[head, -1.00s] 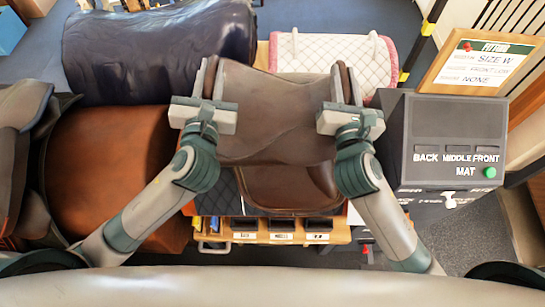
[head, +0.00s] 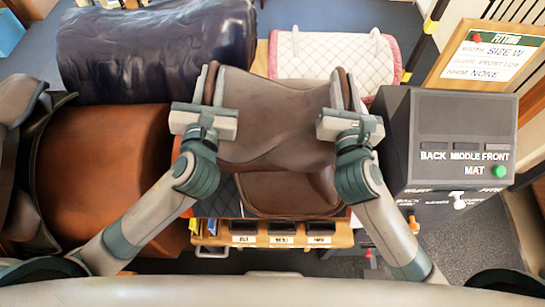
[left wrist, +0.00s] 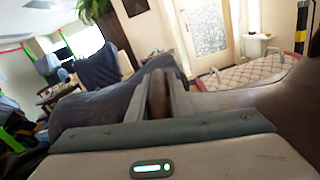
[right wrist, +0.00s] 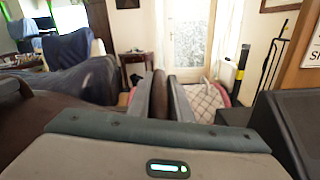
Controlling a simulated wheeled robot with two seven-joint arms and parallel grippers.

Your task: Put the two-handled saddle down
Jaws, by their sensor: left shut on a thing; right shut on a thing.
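The brown two-handled saddle (head: 275,120) hangs level between my two grippers in the middle of the head view. My left gripper (head: 211,85) is shut on its left handle, and my right gripper (head: 346,90) is shut on its right handle. Each wrist view shows a brown handle between the fingers, in the left wrist view (left wrist: 157,95) and the right wrist view (right wrist: 158,95). Below the saddle, a brown leather flap (head: 290,192) shows over dark quilted cloth. The saddle hides most of what is under it, so I cannot tell whether it touches anything.
A dark covered form (head: 155,50) and a white quilted pad with pink edging (head: 335,55) lie behind. An orange-brown form (head: 105,165) stands at left. A wooden tray (head: 215,235) is in front.

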